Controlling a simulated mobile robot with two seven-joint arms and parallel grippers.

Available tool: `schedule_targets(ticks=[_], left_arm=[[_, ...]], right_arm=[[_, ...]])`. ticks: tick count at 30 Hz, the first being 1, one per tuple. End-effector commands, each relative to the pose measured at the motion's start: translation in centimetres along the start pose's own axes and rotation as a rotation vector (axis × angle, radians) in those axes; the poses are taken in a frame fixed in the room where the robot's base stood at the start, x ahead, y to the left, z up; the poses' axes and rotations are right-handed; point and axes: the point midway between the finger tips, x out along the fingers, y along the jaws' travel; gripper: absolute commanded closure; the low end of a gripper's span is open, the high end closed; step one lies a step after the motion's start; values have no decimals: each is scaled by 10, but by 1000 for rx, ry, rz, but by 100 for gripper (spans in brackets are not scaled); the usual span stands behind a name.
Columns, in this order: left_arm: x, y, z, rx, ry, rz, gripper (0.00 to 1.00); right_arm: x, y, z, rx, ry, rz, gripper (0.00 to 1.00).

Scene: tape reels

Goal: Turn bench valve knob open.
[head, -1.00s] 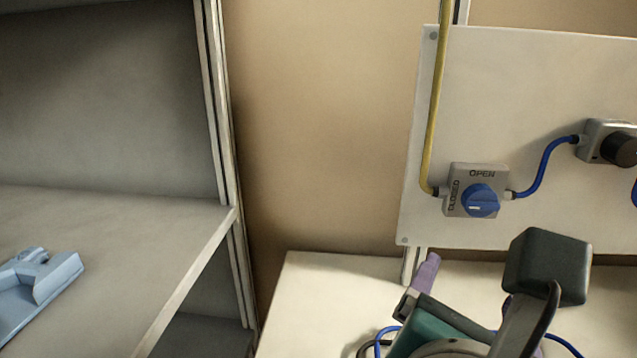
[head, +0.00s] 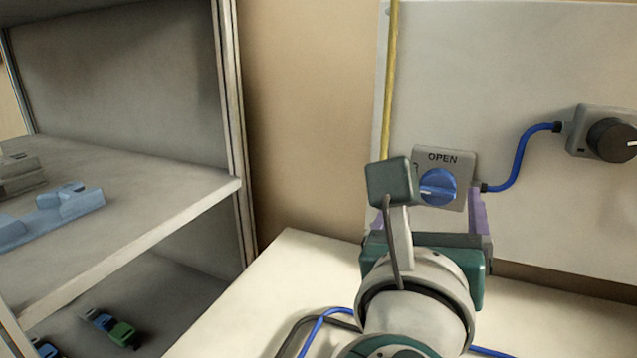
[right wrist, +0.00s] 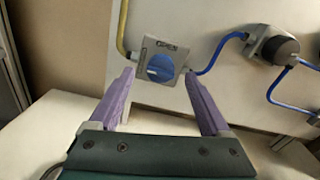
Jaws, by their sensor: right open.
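The valve knob (head: 438,187) is a round blue knob on a grey square plate (head: 464,167) mounted on a white wall panel. The word OPEN is along the plate's top; its left side is partly hidden by my wrist camera block. The knob's white mark points left, away from OPEN. In the right wrist view the knob (right wrist: 160,67) is ahead, between the lines of the two fingers. My right gripper (head: 429,214) has purple fingers spread wide and empty, short of the knob as far as I can tell. My left gripper is not in view.
A black knob (head: 611,140) on a grey box is to the right, joined by a blue cable (head: 520,158). A yellow pipe (head: 390,80) runs down beside the valve. A pale bench (head: 260,290) lies below. Shelves (head: 130,190) with blue parts stand left.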

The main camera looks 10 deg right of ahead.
Motion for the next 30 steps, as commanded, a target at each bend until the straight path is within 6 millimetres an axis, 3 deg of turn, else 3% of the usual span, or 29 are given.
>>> schedule_targets(ticks=[6,15,30], left_arm=[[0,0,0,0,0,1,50],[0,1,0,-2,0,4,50],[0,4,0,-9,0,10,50]], right_arm=[[24,0,0,-1,0,-1,19],[27,0,0,1,1,0,19],[27,0,0,1,1,0,74]])
